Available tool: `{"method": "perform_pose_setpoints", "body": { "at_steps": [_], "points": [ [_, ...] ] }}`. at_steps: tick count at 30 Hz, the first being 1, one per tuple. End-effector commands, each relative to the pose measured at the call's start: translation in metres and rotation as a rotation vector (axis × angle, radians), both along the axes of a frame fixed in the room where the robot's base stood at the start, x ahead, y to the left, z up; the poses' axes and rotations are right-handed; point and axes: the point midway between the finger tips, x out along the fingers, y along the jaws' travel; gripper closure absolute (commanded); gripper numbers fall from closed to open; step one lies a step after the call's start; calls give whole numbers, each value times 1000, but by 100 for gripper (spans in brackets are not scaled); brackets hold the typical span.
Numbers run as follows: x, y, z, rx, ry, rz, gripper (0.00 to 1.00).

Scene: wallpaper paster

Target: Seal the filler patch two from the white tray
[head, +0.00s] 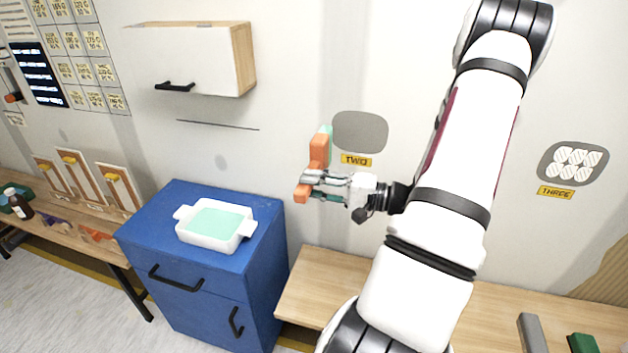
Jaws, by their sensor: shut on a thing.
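The filler patch two is a grey oval (360,132) on the wall, above a yellow label reading TWO. My gripper (316,182) is shut on an orange tool (319,150) and holds it in the air, just left of and slightly below the patch. A teal layer shows along the tool's upper right side; whether it touches the wall or the patch's edge I cannot tell. The white tray (184,213) stands on the blue cabinet, lower left, and has teal material in it. My gripper's fingers partly hide the tool's lower part.
The blue cabinet (170,260) stands below my gripper to the left. A wall cupboard (190,55) hangs at upper left. A wooden bench (320,290) runs along the wall, with grey and green blocks at right. Patch three (573,163), with white shapes on it, is at right.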

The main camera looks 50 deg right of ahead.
Motion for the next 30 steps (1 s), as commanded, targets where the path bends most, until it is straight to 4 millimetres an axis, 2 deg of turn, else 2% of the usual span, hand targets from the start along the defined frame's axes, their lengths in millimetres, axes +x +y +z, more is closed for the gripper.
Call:
{"method": "perform_pose_setpoints", "body": {
  "at_steps": [9, 24, 30],
  "points": [
    [1, 0, -1, -1, 0, 0, 100],
    [21, -47, -1, -2, -1, 0, 100],
    [25, -58, 0, -1, -1, 1, 100]
  ]
}}
